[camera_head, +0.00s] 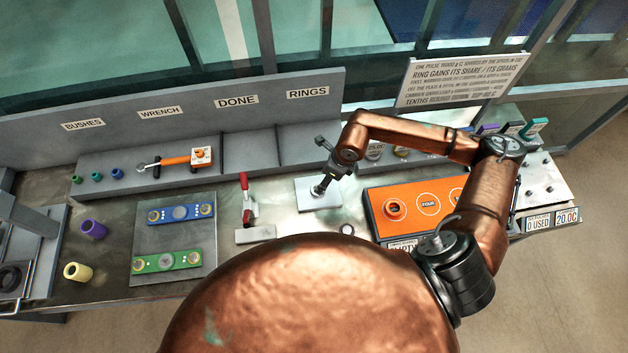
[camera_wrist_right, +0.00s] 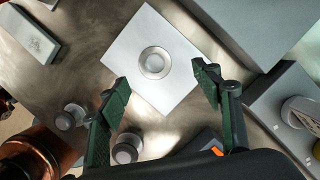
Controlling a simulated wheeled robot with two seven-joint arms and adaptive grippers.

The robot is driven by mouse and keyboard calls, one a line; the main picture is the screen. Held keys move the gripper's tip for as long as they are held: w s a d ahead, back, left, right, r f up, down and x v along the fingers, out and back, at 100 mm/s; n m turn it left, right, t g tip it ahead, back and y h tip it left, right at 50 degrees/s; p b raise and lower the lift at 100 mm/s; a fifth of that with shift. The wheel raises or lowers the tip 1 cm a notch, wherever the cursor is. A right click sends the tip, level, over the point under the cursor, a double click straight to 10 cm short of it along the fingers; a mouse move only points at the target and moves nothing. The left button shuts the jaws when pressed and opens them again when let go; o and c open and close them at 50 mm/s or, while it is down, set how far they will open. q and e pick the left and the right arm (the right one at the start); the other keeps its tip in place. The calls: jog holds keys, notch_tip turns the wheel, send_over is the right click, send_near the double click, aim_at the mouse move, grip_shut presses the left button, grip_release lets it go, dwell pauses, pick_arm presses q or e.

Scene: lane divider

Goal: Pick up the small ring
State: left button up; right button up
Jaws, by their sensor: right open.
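A small metallic ring (camera_wrist_right: 154,62) lies flat on a square white plate (camera_wrist_right: 178,98) in the right wrist view. In the head view the plate (camera_head: 305,201) is at the middle of the bench, and the ring is hard to make out beside my gripper. My right gripper (camera_head: 320,166) is over the plate. In the wrist view its green fingers (camera_wrist_right: 161,76) are spread wide with nothing between them; the ring appears beyond their tips, not touched. My left gripper is not in view.
An orange board (camera_head: 427,205) with a ring on it is right of the plate. A red-handled clamp (camera_head: 247,205) stands to the left. Grey round parts (camera_wrist_right: 127,148) (camera_wrist_right: 70,117) lie near the plate. A grey rack (camera_head: 237,150) runs along the back.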

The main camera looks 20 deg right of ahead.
jog(key=shift+x, duration=0.85)
jog(key=p+x, duration=0.1)
jog(key=x, duration=0.3)
jog(key=shift+s+a+f+p, duration=0.2)
jog(key=shift+a+f+p, duration=0.05)
jog(key=shift+a+p, duration=0.15)
jog(key=shift+f, duration=0.3)
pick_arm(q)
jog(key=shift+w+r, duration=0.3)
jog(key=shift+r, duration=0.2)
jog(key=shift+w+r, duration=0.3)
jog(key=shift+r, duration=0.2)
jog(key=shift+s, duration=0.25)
pick_arm(e)
jog(key=c, duration=1.3)
